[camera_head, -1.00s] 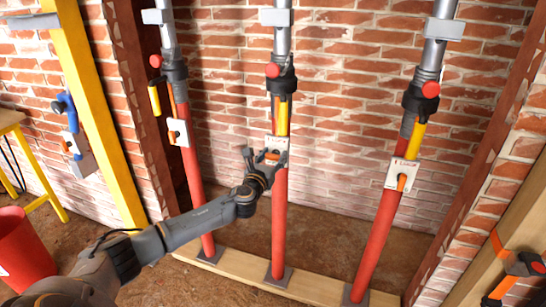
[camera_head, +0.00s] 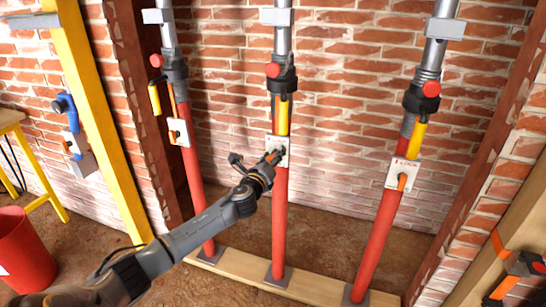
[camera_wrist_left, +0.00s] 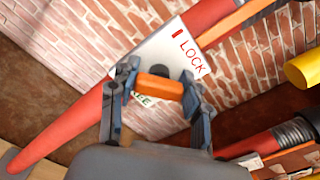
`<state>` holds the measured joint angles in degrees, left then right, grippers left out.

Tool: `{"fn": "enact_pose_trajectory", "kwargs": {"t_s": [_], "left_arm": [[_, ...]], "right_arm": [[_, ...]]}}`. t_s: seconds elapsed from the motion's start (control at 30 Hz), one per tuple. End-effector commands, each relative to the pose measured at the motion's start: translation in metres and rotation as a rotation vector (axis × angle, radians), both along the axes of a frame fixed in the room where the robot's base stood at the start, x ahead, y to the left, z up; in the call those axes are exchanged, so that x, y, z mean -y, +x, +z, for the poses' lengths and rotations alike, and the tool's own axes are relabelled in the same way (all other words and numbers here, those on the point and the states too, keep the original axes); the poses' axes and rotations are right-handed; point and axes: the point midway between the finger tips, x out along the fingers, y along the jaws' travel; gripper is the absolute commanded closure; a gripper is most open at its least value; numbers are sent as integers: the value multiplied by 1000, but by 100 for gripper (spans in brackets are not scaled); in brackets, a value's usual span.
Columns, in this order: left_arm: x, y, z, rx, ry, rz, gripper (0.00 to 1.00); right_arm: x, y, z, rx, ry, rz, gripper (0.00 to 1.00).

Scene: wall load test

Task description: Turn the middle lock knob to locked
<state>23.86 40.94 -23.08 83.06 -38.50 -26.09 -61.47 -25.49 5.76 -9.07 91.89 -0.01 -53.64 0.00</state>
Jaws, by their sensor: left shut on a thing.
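The middle red pole (camera_head: 280,215) stands upright and carries a white lock plate (camera_head: 284,158). My left gripper (camera_head: 272,158) is at this plate and hides part of it. In the left wrist view, the gripper (camera_wrist_left: 160,92) is shut on the orange lock knob (camera_wrist_left: 160,87), one finger at each end of it. The white plate (camera_wrist_left: 150,58) shows there with red LOCK lettering at upper right. Green lettering below the knob is partly hidden. The knob lies across the view between the fingers. My right gripper is not in view.
Left and right poles carry similar plates, the left plate (camera_head: 178,131) and the right plate (camera_head: 402,175). A yellow handle (camera_head: 283,118) is just above the middle plate. A wooden sill (camera_head: 240,276) runs under the poles. A red bucket (camera_head: 24,250) stands at left.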

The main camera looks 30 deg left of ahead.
Motion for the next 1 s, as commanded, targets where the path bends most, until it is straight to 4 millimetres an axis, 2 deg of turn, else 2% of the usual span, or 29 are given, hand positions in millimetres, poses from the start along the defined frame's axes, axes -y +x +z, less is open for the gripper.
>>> {"fn": "enact_pose_trajectory", "kwargs": {"t_s": [0.3, 0.6, 1.0], "left_arm": [[-1, 0, -2, 69, -294, 2, 84], [-1, -1, -2, 136, -569, 1, 84], [-2, -1, -4, 202, -841, 2, 84]], "right_arm": [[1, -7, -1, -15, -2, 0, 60], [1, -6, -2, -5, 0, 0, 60], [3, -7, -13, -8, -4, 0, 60]]}}
